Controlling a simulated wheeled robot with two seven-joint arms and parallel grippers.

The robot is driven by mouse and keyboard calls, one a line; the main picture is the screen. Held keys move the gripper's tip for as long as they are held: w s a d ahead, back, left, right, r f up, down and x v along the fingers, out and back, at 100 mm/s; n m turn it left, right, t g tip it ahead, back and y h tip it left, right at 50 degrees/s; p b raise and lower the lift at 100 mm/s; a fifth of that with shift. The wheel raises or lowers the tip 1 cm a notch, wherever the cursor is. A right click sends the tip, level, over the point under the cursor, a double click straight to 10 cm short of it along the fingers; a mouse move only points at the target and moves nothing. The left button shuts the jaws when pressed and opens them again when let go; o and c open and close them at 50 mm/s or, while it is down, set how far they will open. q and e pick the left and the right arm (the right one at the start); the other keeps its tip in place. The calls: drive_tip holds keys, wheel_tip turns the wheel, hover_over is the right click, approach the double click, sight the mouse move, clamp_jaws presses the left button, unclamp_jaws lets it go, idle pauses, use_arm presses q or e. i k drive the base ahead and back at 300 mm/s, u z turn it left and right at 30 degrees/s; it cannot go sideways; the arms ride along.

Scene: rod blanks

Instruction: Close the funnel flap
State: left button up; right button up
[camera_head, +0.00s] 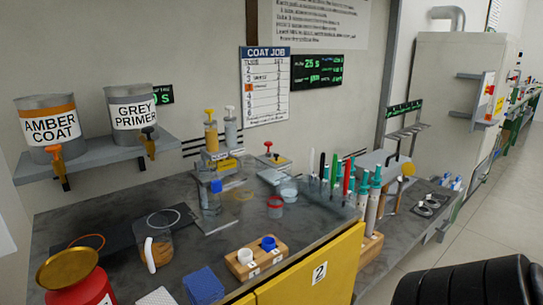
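A red can (82,289) stands at the lower left corner, cut off by the bottom edge of the picture. A round brass-coloured funnel top (69,266) sits on it and is seen from above at a slant. I cannot make out a separate flap or tell whether it is open or shut. Neither of my grippers is in view.
A yellow panel (318,267) fronts the bench. Paint cans (46,126) stand on a shelf above.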

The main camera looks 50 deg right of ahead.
sight(408, 169)
drive_tip(key=z, duration=3.4)
drive_tip(key=i, duration=5.2)
drive_tip(key=u, duration=4.5)
drive_tip(key=k, duration=1.35)
drive_tip(key=u, duration=0.55)
